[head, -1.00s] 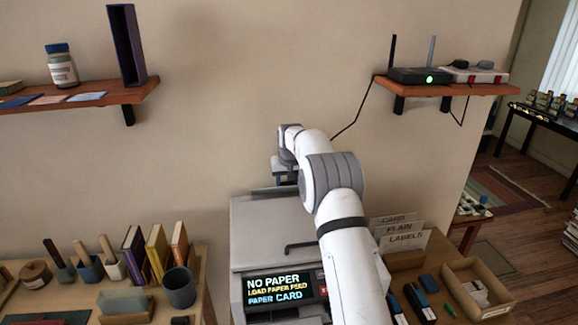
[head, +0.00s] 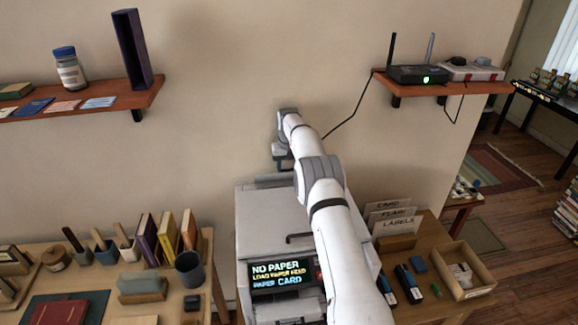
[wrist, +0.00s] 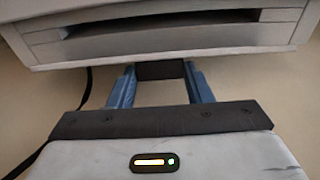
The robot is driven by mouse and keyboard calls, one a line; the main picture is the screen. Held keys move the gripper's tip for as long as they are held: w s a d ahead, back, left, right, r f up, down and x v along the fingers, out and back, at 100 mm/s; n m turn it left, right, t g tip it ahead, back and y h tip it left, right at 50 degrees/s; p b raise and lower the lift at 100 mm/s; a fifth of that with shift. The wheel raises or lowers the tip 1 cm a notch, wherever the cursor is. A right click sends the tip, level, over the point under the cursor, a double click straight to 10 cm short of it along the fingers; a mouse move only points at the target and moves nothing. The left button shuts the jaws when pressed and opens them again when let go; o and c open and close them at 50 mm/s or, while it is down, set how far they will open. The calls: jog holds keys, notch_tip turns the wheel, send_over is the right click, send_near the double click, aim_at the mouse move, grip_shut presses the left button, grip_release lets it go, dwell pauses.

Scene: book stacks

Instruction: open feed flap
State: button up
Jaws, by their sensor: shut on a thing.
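The pale grey printer (head: 262,222) stands between the two wooden desks, its lit screen (head: 281,275) reading NO PAPER and LOAD PAPER FEED. My arm reaches over it, and my gripper (head: 283,152) hangs at its back edge, with the fingertips hidden in the head view. In the wrist view, my gripper (wrist: 160,72) has its blue fingers shut on a small dark tab (wrist: 162,71) just below the printer's slotted edge (wrist: 165,37). I cannot tell for certain whether this tab belongs to the feed flap, or how far the flap is open.
A shelf with a router (head: 418,75) is on the wall at right, its black cable hanging near my arm. Another shelf (head: 100,106) is at left. Paper stock holders (head: 392,222) and an open box (head: 462,270) stand right of the printer; books and cups (head: 190,268) stand left.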

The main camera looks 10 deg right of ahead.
aim_at(288, 171)
jog(key=o, duration=1)
jog(key=shift+s+r+b, duration=0.2)
jog(key=shift+r+b, duration=0.3)
jog(key=shift+r, duration=1.45)
jog(key=shift+s+r+b, duration=0.2)
jog(key=shift+r+b, duration=0.3)
jog(key=shift+r, duration=1.45)
